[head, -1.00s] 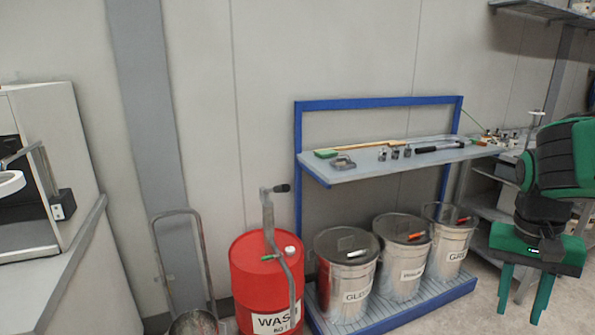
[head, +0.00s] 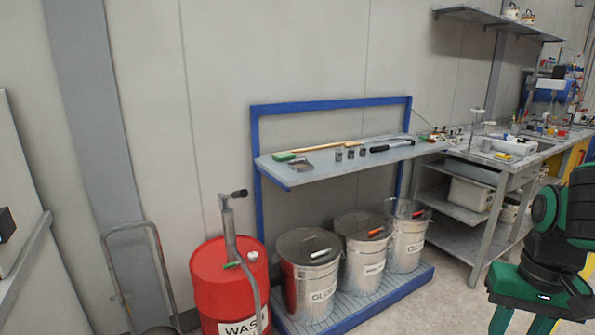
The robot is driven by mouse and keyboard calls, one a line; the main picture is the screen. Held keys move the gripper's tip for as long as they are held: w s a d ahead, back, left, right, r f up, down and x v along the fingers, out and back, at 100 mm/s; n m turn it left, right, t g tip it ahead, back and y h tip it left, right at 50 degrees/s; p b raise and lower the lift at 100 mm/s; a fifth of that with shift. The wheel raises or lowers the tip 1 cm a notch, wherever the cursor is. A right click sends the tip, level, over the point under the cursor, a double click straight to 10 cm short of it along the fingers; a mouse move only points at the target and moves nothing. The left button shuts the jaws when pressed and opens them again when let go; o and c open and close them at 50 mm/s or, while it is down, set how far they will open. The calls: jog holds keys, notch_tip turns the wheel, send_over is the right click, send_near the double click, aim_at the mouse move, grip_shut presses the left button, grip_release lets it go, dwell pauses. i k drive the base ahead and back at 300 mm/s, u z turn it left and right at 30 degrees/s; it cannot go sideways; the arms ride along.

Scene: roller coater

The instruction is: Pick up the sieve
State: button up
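I cannot make out a sieve for certain in the head view. My gripper (head: 522,325) is at the lower right, green, pointing down, with its fingers apart. Its fingertips are cut off by the bottom edge, and nothing shows between the visible parts of the fingers. It is in front of the floor, right of the blue-framed rack and apart from it.
The blue-framed shelf (head: 335,166) holds a green-headed brush (head: 285,156), small metal cups and tools. Below stand lidded metal bins (head: 307,275). A red waste drum (head: 230,285) and a hand truck stand left. A cluttered workbench (head: 500,160) is at right. Floor between is clear.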

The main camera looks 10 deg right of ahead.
aim_at(299, 166)
jog(key=z, duration=0.35)
jog(key=i, duration=1.75)
jog(key=z, duration=0.15)
